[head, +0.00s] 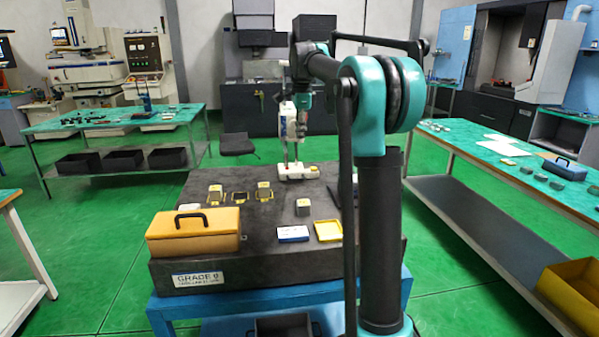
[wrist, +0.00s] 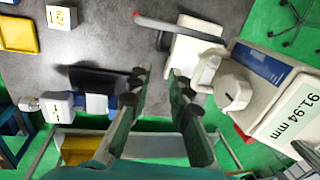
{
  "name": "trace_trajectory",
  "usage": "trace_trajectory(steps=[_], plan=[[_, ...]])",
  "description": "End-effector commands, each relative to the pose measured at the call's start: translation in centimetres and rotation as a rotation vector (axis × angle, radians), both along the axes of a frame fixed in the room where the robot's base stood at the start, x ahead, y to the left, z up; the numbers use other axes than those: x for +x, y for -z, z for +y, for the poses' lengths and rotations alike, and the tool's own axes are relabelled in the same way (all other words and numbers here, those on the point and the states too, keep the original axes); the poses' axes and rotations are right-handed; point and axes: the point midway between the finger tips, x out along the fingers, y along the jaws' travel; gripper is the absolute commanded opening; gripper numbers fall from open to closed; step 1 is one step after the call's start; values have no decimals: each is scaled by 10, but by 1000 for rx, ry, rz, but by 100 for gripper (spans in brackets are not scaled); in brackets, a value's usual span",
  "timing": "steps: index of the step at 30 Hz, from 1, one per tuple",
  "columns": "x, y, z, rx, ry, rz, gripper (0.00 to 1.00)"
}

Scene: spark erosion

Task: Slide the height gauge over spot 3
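The height gauge (head: 292,130) is white and stands upright on its base near the back right of the dark surface plate (head: 195,268). In the head view my gripper (head: 303,98) is close beside the upper part of the gauge; contact cannot be told. Several yellow-marked places (head: 240,198) lie on the plate, but no spot number is readable.
A yellow toolbox (head: 195,231) sits at the plate's front left. A grey block (head: 303,207), a white-blue card (head: 293,234) and a yellow tray (head: 328,230) lie toward the front. A green-topped bench (head: 480,150) stands at right. The plate's middle has some bare room.

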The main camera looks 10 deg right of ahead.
Motion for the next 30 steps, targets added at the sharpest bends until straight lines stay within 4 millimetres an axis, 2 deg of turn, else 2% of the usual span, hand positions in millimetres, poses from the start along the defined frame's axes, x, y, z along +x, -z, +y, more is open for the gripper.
trace_trajectory(steps=[5,21,27,30], plan=[[4,25,0,0,-2,0,19],[22,130,0,0,-3,-1,19],[26,156,1,0,-3,-1,19],[27,163,1,0,-3,-1,19]])
